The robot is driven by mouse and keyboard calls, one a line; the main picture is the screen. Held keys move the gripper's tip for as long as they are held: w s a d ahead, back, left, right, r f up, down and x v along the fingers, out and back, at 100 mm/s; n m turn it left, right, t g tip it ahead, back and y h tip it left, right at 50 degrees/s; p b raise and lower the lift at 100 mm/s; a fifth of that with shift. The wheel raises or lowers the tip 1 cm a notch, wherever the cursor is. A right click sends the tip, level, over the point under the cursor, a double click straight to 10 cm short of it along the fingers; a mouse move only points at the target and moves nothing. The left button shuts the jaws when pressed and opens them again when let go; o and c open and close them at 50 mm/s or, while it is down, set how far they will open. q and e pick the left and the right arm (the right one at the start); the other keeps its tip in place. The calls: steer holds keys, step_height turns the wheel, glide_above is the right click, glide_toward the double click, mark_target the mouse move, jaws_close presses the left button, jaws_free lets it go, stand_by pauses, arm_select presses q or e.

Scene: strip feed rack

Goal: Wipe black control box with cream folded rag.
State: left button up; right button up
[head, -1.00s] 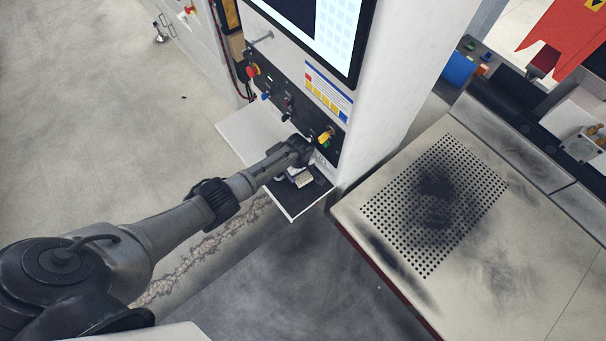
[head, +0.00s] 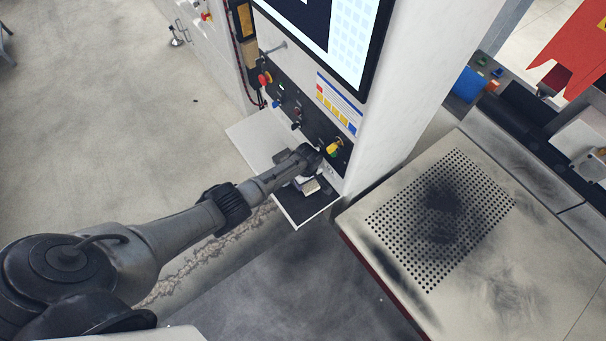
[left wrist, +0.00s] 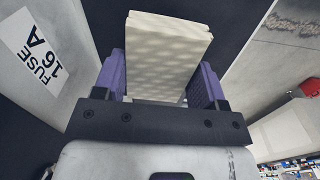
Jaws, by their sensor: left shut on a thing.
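The cream folded rag (left wrist: 165,52) is a thick pale block between the two purple fingers of my left gripper (left wrist: 160,75) in the left wrist view. In the head view the rag (head: 310,186) shows small at the tip of my left gripper (head: 306,178), over the dark right end of the shelf. The gripper is shut on it. The black control box (head: 284,103), with coloured knobs and buttons, is on the cabinet front just above and behind the gripper. I cannot tell whether the rag touches the dark surface below. My right gripper is not in view.
The white shelf (head: 255,140) juts out below the box. A large screen (head: 345,35) is above it. A perforated, soot-marked bench (head: 385,215) stands to the right. In the left wrist view a "FUSE 16 A" label (left wrist: 38,55) is at the left.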

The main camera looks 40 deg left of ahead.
mark_target(313, 189)
arm_select(q)
steer(key=shift+s+d, duration=0.15)
steer(key=shift+d, duration=0.6)
steer(key=shift+s+d+f+p, duration=0.1)
steer(key=shift+s+d+p, duration=0.05)
steer(key=shift+d+p, duration=0.3)
steer(key=shift+s+d+p, duration=0.15)
steer(key=shift+d+p, duration=0.1)
steer(key=shift+d, duration=0.3)
steer(key=shift+s+d+f, duration=0.1)
steer(key=shift+s+d, duration=0.05)
steer(key=shift+d, duration=0.3)
steer(key=shift+a, duration=0.1)
steer(key=shift+a+f, duration=0.1)
